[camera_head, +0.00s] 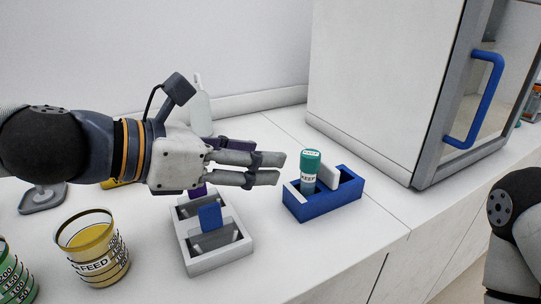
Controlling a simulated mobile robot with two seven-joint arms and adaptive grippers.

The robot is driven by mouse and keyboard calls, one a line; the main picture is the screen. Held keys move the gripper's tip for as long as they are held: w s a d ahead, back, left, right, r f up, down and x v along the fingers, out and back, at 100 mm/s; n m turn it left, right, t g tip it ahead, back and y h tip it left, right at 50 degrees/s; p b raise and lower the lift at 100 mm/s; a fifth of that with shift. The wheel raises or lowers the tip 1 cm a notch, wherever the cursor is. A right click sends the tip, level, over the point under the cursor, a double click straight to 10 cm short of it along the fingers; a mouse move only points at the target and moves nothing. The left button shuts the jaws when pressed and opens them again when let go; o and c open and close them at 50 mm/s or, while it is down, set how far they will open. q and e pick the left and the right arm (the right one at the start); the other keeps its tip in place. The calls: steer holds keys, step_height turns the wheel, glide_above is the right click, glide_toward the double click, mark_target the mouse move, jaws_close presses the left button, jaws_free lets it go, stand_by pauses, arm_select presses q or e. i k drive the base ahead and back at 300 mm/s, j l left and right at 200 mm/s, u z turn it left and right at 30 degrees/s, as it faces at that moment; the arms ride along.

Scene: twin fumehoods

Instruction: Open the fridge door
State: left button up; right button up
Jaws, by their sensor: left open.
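The fridge (378,85) is a white cabinet at the upper right with a grey-framed glass door (517,55) on its right-hand face. A blue bar handle (489,98) stands out from the door frame. The door looks shut against the cabinet. My left gripper (281,168) is open and empty, pointing right over the bench, well to the left of the handle. My right arm shows only in part at the right edge, and its gripper is out of view.
A blue rack (318,205) with a teal-capped bottle (310,170) stands between my left gripper and the fridge. A grey-white tray (218,262) and a yellow beaker (93,250) are nearer. A white bottle (200,107) stands behind my left arm. The bench front right is clear.

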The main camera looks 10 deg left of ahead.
mark_target(481, 103)
steer(key=k, duration=1)
